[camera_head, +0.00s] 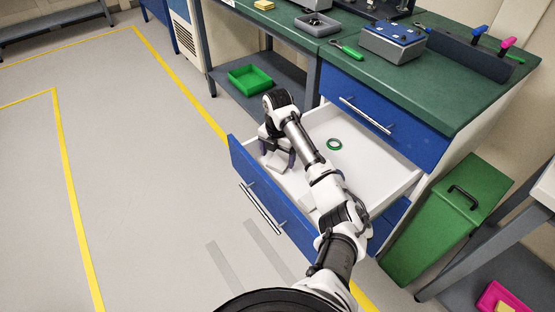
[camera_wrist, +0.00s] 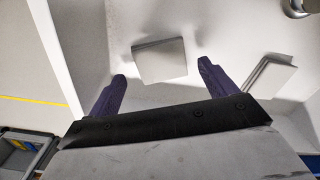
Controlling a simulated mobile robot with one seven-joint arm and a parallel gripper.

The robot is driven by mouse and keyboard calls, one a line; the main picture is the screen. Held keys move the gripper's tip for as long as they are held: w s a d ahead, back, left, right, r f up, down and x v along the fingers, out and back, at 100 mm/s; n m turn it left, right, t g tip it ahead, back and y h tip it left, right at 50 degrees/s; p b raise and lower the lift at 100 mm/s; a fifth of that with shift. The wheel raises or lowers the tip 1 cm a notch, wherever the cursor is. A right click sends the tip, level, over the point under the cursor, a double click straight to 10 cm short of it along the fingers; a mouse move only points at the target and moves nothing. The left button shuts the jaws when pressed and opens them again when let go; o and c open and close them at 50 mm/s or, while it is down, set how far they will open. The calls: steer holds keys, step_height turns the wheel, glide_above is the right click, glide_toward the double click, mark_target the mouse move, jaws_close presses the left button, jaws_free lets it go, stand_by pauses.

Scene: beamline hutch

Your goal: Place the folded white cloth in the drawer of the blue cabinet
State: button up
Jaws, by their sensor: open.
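The blue cabinet (camera_head: 385,128) has its lower drawer (camera_head: 248,172) pulled open, with a white interior. My gripper (camera_head: 279,159) is inside the drawer, near its front left corner, pointing down. In the wrist view my gripper (camera_wrist: 161,82) is open, with its two purple-grey fingers apart. A flat white square (camera_wrist: 160,60), which looks like the folded white cloth, lies on the drawer floor just beyond and between the fingertips. It appears apart from both fingers. In the head view my gripper and arm largely hide it.
A second white, layered flat thing (camera_wrist: 272,76) lies right of the gripper. The closed upper drawer (camera_head: 375,105) overhangs the rear. A green bin (camera_head: 440,225) stands right of the cabinet. Floor at left is clear.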

mark_target(277, 162)
step_height(277, 162, up, 10)
steer(key=shift+b, duration=0.35)
